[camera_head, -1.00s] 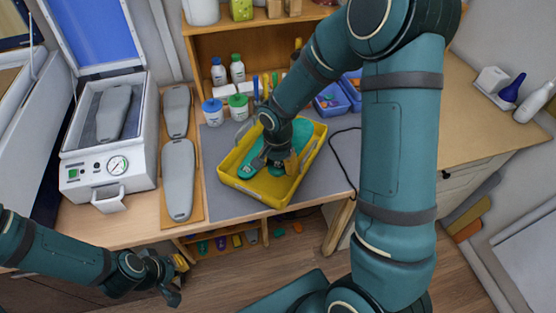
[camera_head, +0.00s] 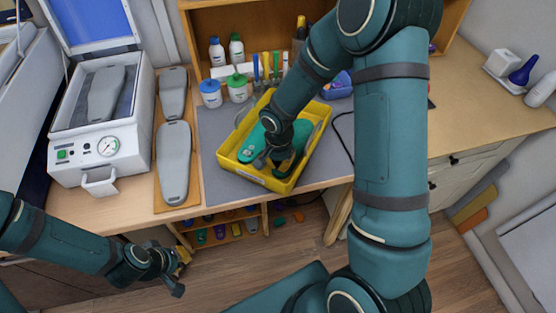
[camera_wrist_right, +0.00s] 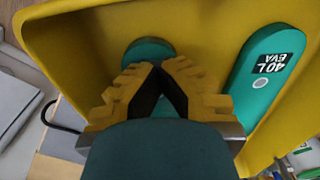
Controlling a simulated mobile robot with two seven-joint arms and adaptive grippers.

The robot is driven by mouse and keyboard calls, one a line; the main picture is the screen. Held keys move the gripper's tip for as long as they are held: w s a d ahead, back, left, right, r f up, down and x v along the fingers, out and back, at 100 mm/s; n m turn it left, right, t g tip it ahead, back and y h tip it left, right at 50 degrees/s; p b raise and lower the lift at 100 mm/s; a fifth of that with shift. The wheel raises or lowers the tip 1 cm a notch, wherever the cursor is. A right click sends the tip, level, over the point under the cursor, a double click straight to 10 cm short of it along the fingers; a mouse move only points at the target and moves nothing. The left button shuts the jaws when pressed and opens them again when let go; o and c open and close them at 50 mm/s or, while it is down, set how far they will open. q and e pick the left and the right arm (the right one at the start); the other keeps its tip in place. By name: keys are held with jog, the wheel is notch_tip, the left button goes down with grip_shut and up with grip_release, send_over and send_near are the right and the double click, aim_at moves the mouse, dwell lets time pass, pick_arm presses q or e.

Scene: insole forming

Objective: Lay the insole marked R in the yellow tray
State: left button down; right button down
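The yellow tray (camera_head: 240,172) lies on the grey mat, with green insoles in it. The left insole (camera_head: 250,146) reads "40 L EVA" in the right wrist view (camera_wrist_right: 268,68) and lies apart from my fingers. A second green insole (camera_head: 300,133) lies on the right side of the tray. Part of it shows beyond my fingertips in the wrist view (camera_wrist_right: 146,49); its marking is hidden. My right gripper (camera_wrist_right: 158,70) is down in the tray over this insole, its yellow fingertips close together; contact is unclear. My left gripper (camera_head: 178,272) is open and empty before the table's front edge.
A press with an open blue lid (camera_head: 100,150) and grey insole forms on a board (camera_head: 173,165) stand left. Capped jars (camera_head: 237,88) and bottles (camera_head: 236,50) stand behind the tray. A black cable (camera_head: 345,135) runs on its right. The table's right part (camera_head: 480,105) is mostly clear.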

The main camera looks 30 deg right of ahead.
jog(key=shift+f, duration=0.1)
jog(key=c, duration=1.7)
grip_release()
jog(key=o, duration=0.9)
notch_tip(320, 180, up, 10)
jog(key=p, duration=0.5)
jog(key=shift+p, duration=0.35)
